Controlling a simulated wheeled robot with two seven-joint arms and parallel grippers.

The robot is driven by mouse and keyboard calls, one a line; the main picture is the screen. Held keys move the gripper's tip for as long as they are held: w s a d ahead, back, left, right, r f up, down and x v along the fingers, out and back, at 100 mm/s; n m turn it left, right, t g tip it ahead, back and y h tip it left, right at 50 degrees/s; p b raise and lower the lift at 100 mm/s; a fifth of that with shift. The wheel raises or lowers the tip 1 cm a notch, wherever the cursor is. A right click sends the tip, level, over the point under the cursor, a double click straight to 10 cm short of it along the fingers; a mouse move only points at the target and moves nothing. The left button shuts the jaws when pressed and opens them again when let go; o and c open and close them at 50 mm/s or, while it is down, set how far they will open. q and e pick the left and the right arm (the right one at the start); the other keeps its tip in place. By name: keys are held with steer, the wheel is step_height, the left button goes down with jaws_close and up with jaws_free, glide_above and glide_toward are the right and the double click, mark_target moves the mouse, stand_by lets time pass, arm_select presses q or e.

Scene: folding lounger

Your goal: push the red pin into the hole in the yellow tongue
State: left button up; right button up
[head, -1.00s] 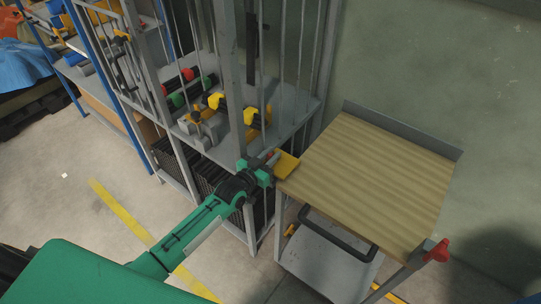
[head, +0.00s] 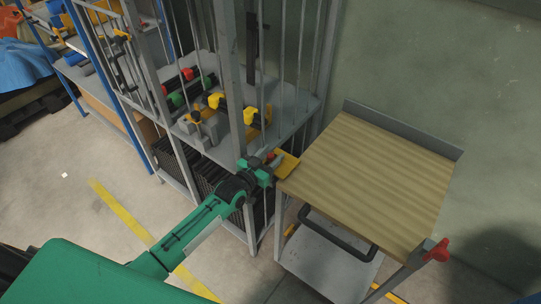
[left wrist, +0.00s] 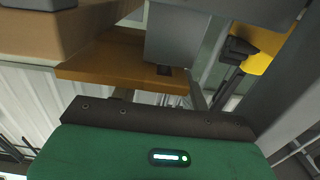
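The yellow tongue (head: 288,164) is a flat plate sticking out between the grey rack and the cart's wooden top. In the left wrist view it is an orange-yellow slab (left wrist: 105,62), with a small dark opening (left wrist: 165,70) below a grey block. The red pin (head: 270,156) shows as a small red spot just left of the tongue, by my left gripper (head: 267,170). The gripper's green fingers are close to the tongue and pin; their gap and any contact are unclear. The pin cannot be made out in the left wrist view. My right gripper is not in view.
The grey rack's upright bars (head: 229,80) stand close to my left arm. The wooden-topped cart (head: 370,180) is to the right, with a red knob (head: 437,251) at its front corner. Yellow and black parts (head: 217,102) lie on the rack shelf. Open floor lies left.

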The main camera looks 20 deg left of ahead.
arm_select(q)
steer(key=shift+s+a+f, duration=0.1)
steer(key=shift+s, duration=0.15)
steer(key=b+v, duration=0.1)
steer(key=v, duration=1.2)
steer(key=shift+b, duration=0.3)
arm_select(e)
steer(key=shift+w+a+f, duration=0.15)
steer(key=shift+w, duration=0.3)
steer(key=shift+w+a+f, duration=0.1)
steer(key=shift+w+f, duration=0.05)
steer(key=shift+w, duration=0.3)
arm_select(q)
steer(key=shift+s, duration=0.15)
